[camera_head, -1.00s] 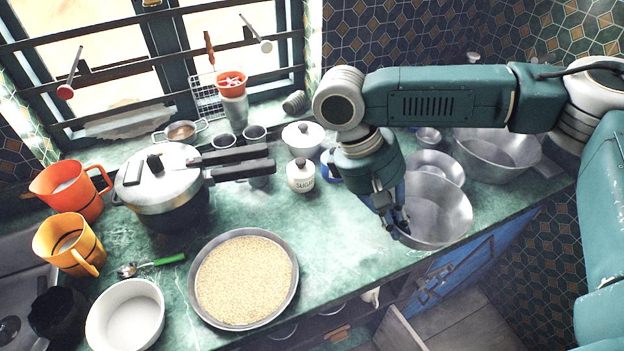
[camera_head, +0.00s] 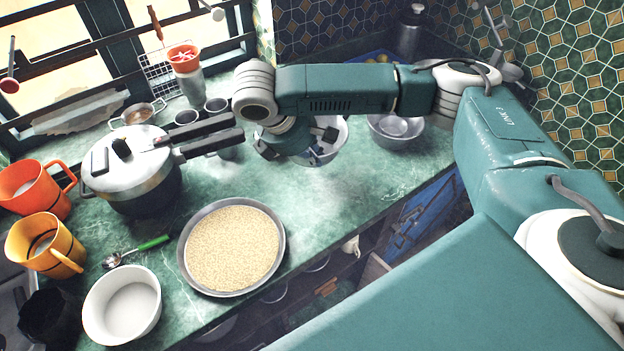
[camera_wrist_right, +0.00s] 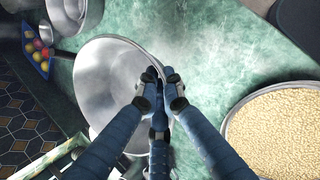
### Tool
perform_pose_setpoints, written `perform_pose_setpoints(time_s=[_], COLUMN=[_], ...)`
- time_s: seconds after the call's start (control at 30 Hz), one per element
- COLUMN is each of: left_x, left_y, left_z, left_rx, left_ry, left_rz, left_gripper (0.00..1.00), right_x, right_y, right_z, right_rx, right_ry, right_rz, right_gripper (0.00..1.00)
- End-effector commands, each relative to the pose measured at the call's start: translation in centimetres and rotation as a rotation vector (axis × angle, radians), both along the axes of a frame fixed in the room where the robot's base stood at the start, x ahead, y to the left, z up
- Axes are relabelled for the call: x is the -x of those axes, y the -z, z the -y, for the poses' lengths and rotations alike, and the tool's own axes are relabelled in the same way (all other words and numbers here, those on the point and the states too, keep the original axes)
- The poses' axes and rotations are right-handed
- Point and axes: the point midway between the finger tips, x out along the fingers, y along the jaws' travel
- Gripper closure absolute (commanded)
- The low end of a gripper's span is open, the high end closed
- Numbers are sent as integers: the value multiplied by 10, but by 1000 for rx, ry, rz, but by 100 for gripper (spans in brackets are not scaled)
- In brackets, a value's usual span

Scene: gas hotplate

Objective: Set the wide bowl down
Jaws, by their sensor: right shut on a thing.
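The wide bowl (camera_head: 333,145) is a metal bowl partly hidden behind my right gripper (camera_head: 318,137) in the head view. In the right wrist view the bowl (camera_wrist_right: 100,72) fills the left middle, with its open side showing. The fingers of my right gripper (camera_wrist_right: 160,82) are shut on its rim. The bowl is over the green counter (camera_head: 320,205), behind and right of the pan of grain. I cannot tell whether its base touches the counter. My left gripper is not in view.
A round pan of grain (camera_head: 235,250) lies near the front edge. A pressure cooker (camera_head: 130,175) with long handles stands left. More metal bowls (camera_head: 395,128) stand right of the held bowl. A blue tray of colored balls (camera_wrist_right: 38,58) shows in the wrist view. Counter right of the grain is clear.

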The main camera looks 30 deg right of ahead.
Motion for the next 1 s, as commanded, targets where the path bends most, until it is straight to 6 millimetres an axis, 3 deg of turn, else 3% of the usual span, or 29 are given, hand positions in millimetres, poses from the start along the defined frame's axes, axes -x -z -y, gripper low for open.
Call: perform_pose_setpoints(time_s=[0.2, 0.6, 1.0], left_x=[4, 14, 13], left_y=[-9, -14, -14], left_z=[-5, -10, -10], left_rx=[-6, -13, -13], left_ry=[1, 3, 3], left_rz=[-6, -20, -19], left_gripper=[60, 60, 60], right_x=[1, 1, 0], right_y=[45, 92, 102], right_z=[0, 0, -1], right_rx=[2, 1, 0], right_ry=[0, 0, 0], right_rz=[-1, -2, 1], right_gripper=[100, 100, 100])
